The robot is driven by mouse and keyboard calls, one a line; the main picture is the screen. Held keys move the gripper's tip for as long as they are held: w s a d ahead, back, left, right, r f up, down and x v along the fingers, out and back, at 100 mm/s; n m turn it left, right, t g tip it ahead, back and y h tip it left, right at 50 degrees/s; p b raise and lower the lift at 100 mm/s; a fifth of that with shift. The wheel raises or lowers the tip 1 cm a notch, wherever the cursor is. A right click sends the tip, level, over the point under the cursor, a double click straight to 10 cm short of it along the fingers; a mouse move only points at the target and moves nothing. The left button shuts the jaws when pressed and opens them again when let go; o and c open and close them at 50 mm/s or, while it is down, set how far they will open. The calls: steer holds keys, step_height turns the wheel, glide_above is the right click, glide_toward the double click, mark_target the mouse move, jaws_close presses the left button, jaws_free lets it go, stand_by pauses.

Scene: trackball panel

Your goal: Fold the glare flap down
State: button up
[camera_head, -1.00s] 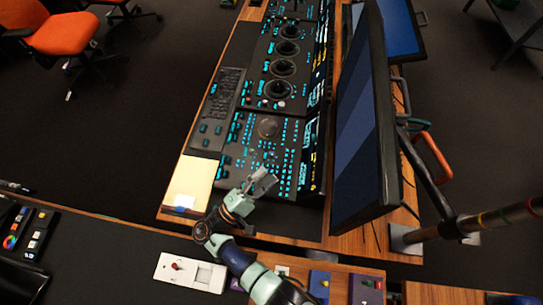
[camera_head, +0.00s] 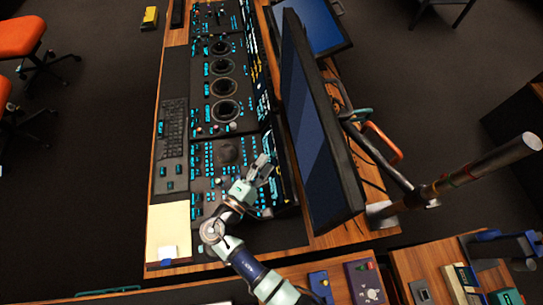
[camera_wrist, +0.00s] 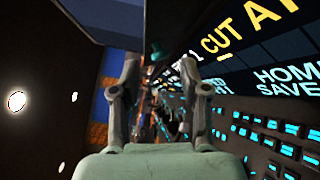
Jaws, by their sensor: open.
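The trackball panel (camera_head: 215,190) is a dark console with cyan-lit keys and a grey trackball (camera_head: 228,151). A tilted display strip (camera_head: 284,170) runs along its right side; its yellow and white lettering shows large in the wrist view (camera_wrist: 270,50). My gripper (camera_head: 264,170) is open and empty over the panel's right part, right of the trackball and close to the strip. In the wrist view its two fingers (camera_wrist: 160,70) stand apart. I cannot clearly pick out the glare flap; a dark slab crosses the top of the wrist view, and I cannot tell if it is the flap.
A large monitor (camera_head: 318,130) stands just right of the strip, close to my gripper. Three round dials (camera_head: 224,87) lie farther along the console. A keyboard (camera_head: 172,130) and a cream pad (camera_head: 169,230) lie on the left. An orange handle (camera_head: 383,142) is behind the monitor.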

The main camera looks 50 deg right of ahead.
mark_target(278, 154)
steer(key=d, duration=0.3)
steer(key=shift+w, duration=0.15)
steer(key=shift+c, duration=0.3)
